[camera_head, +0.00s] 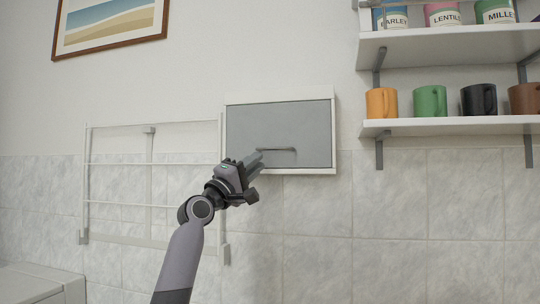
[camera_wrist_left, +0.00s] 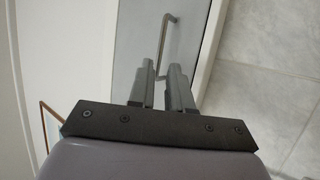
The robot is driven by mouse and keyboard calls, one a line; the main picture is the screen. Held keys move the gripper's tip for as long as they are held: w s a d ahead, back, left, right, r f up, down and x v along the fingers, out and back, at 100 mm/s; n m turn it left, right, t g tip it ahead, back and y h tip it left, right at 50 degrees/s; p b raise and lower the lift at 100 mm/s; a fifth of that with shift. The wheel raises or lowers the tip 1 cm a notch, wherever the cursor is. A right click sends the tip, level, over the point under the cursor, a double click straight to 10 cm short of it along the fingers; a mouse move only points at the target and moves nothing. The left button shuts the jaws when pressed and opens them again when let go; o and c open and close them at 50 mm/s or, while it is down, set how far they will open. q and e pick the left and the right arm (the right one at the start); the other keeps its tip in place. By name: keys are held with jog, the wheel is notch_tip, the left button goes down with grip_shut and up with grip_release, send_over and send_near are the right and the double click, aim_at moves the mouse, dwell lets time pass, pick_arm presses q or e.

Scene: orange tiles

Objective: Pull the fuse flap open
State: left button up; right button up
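The fuse flap (camera_head: 290,118) is a grey panel in a white-framed box on the wall, and it is closed. Its thin bar handle (camera_head: 281,149) runs level along the lower part. My left gripper (camera_head: 258,160) is in front of the flap, at the left end of the handle. In the left wrist view, the handle (camera_wrist_left: 167,38) stands out from the flap (camera_wrist_left: 138,38), and its near end lies between the two fingertips (camera_wrist_left: 161,72). A gap shows between the fingers, so the gripper is open. The fingers partly hide that end of the handle. My right gripper is not in view.
A white wall drying rack (camera_head: 150,163) is left of the box, behind my left arm. Shelves (camera_head: 450,126) with mugs and tins are at the upper right. A framed picture (camera_head: 110,22) hangs upper left. The tiled wall below the box is clear.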

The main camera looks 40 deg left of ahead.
aim_at(270, 152)
pick_arm(q)
jog(key=p+x, duration=0.2)
jog(key=x, duration=0.5)
dwell(0.3)
grip_shut()
jog(key=shift+f, duration=0.1)
dwell(1.2)
